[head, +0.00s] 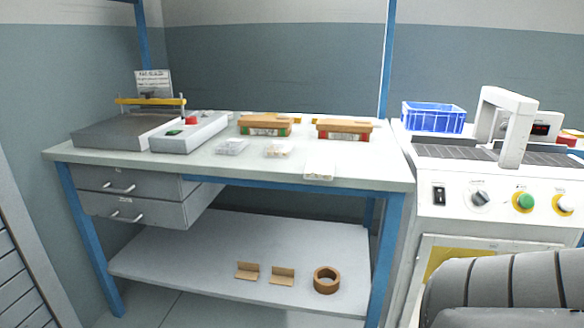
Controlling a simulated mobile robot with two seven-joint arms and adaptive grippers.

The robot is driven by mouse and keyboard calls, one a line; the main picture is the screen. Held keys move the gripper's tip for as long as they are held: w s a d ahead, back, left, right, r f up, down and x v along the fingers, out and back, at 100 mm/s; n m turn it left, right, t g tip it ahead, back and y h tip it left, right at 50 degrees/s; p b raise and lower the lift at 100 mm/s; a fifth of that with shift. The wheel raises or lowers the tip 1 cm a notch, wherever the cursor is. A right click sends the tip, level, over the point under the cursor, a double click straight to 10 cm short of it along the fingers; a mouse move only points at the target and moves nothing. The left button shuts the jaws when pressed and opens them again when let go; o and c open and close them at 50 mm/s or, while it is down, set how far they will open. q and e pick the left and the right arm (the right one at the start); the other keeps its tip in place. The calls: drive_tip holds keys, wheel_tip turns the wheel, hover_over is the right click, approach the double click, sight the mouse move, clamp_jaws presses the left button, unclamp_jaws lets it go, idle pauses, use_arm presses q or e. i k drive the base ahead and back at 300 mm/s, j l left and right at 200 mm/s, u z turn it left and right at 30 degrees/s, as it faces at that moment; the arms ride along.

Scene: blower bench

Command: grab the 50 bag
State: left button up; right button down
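Several small clear bags lie on the white workbench top (200,165). One bag (231,147) is left of the middle, a second bag (277,149) with tan contents lies just right of it, and a third pale packet (319,171) is near the front edge. No readable "50" shows on any of them, so I cannot tell which is the 50 bag. Neither of my grippers is in view.
A sealer (187,134) is at left. A blue crate (433,117) sits on the machine at right. A tape roll (327,280) lies on the lower shelf.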

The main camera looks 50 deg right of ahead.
sight(315, 169)
drive_tip(key=i+j+z, duration=0.15)
drive_tip(key=z, duration=0.3)
drive_tip(key=i+j+z, duration=0.2)
drive_tip(key=z, duration=0.25)
